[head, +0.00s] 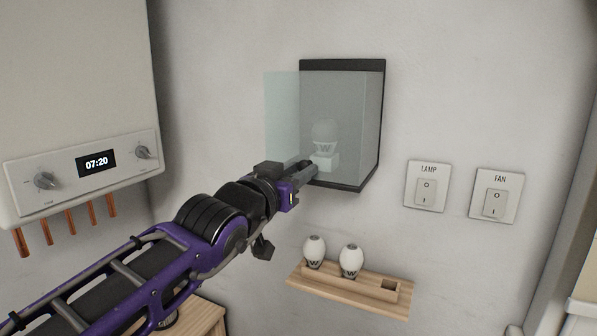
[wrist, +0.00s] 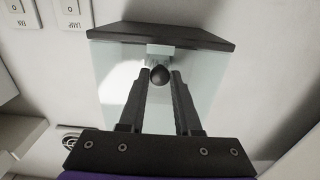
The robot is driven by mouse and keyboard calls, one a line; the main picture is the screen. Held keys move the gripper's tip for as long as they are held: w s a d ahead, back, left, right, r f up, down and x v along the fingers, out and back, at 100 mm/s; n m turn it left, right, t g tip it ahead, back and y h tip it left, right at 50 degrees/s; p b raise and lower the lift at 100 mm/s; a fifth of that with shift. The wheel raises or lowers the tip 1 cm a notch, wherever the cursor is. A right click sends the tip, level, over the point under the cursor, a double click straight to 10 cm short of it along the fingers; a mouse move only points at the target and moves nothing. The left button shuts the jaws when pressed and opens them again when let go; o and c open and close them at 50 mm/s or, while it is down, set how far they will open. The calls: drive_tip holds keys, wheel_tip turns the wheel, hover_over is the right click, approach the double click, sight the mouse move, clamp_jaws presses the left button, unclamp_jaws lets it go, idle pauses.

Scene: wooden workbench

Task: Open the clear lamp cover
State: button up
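The lamp box hangs on the wall, with a dark frame (head: 342,66) and clear sides. Its clear lamp cover (head: 281,100) reaches past the frame's left edge in the head view; I cannot tell whether it is slid or swung. A white bulb (head: 325,132) sits on a white socket inside. My gripper (head: 309,171) is at the box's lower left front. In the wrist view, its open fingers (wrist: 160,84) stand either side of a dark round knob (wrist: 159,75), with gaps showing. The knob is hidden in the head view.
A wooden shelf (head: 345,290) below holds two bulbs (head: 314,250) (head: 351,261). The LAMP switch (head: 425,192) and FAN switch (head: 495,203) are on the right wall. A white heater (head: 75,85) with copper pipes is on the left. Bare wall surrounds the box.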

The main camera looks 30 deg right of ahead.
clamp_jaws()
idle(1.0)
